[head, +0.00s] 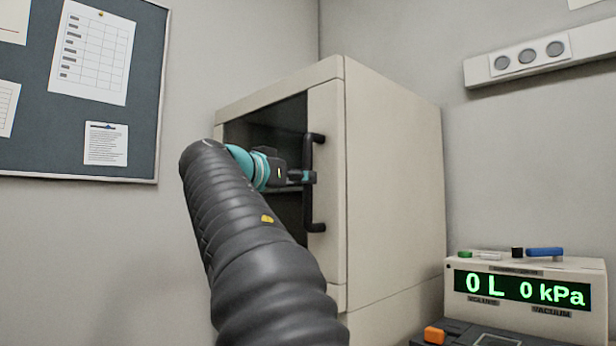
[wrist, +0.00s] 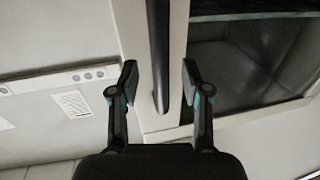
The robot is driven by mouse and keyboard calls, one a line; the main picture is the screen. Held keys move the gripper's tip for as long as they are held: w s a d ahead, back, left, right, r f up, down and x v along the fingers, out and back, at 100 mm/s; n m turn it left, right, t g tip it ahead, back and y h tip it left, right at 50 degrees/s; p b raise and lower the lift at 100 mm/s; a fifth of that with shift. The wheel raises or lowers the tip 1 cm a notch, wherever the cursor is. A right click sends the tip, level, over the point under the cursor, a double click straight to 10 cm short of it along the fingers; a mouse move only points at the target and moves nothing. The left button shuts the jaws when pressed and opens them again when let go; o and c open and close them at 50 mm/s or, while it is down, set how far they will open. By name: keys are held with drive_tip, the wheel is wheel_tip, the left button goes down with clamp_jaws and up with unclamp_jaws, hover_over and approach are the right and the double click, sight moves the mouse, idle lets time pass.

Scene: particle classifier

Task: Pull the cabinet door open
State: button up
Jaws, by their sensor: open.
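The cabinet (head: 395,185) is a beige box in the corner. Its door has a pale frame (head: 328,255) around a dark panel, which also shows in the wrist view (wrist: 255,55). The door looks flush with the cabinet front. A black bar handle (head: 309,210) stands upright on the door's right side. In the wrist view the handle (wrist: 160,50) runs between my two spread fingers. My gripper (head: 300,177) is open at about the handle's mid-height; its fingers (wrist: 160,80) lie either side of the bar, with gaps showing. My arm hides the door's lower left part.
A meter box with a green display (head: 525,290) stands right of the cabinet, beside a dark device with an orange part (head: 434,335). A socket strip (head: 540,57) is on the right wall. A notice board (head: 80,90) hangs on the left wall. The space before the door looks clear.

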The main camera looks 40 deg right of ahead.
drive_tip(key=shift+p+x, duration=0.3)
drive_tip(key=shift+x, duration=1.75)
clamp_jaws()
